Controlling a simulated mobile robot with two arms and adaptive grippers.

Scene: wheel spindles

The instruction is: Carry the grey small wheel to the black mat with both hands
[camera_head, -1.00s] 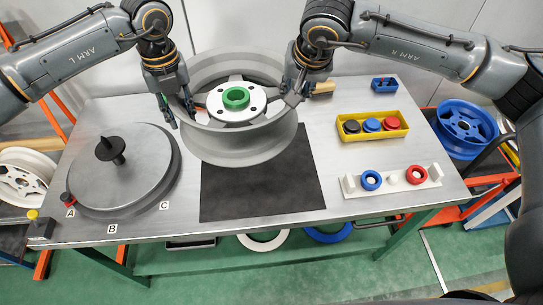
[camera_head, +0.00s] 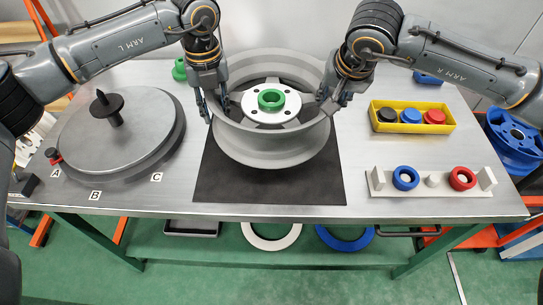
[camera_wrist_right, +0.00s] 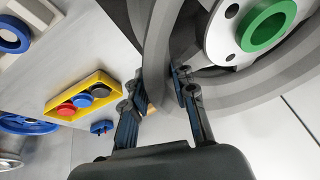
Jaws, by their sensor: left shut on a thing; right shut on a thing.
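The grey small wheel (camera_head: 272,148) has a white hub with a green ring (camera_head: 271,99) in its middle. In the head view it is over the rear part of the black mat (camera_head: 270,188) and hides that part; I cannot tell whether it touches the mat. My left gripper (camera_head: 213,108) is shut on the wheel's left rim. My right gripper (camera_head: 332,98) is shut on its right rim. In the right wrist view the fingers of my right gripper (camera_wrist_right: 160,100) straddle the wheel's rim (camera_wrist_right: 160,50).
A grey turntable (camera_head: 118,135) with a black spindle stands at the left. A yellow tray (camera_head: 412,126) with black, blue and red pieces is at the right. A white rack (camera_head: 432,183) with blue and red rings stands in front of it. The mat's front is clear.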

